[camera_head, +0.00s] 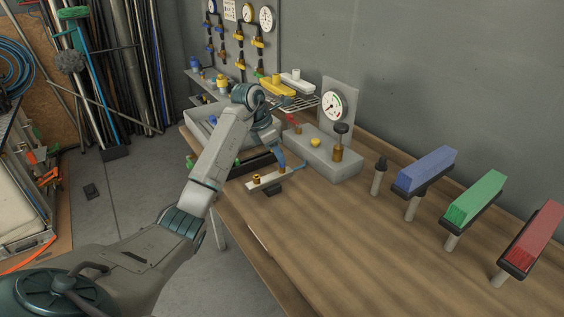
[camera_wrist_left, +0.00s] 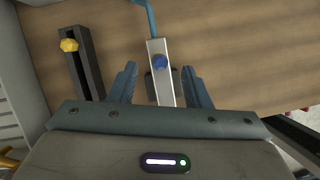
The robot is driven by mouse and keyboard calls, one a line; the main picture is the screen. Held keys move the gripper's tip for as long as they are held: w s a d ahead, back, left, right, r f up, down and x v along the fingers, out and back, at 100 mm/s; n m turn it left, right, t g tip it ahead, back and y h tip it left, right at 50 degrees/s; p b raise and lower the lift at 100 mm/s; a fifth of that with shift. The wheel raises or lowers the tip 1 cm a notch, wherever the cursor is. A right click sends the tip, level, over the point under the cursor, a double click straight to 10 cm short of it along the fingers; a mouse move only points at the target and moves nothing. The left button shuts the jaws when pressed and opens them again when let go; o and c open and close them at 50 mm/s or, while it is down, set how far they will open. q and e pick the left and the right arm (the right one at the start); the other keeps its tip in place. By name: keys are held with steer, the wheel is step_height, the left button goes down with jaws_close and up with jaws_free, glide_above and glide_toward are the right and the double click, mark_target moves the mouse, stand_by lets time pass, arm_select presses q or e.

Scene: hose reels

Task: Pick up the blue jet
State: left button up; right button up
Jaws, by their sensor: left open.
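The blue jet (camera_wrist_left: 160,61) shows in the left wrist view as a round blue top on a narrow white bar (camera_wrist_left: 166,92). My right gripper is not in view.
A blue hose (camera_wrist_left: 147,15) runs to the bar. A dark channel with a yellow knob (camera_wrist_left: 69,45) lies left of the fingers. A grey box with a gauge (camera_head: 332,104) stands behind. Blue, green and red brushes (camera_head: 475,197) stand at the right; the front bench is clear.

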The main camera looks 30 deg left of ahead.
arm_select(q)
steer(key=shift+x, duration=1.45)
jaws_close()
steer(key=shift+r, duration=0.1)
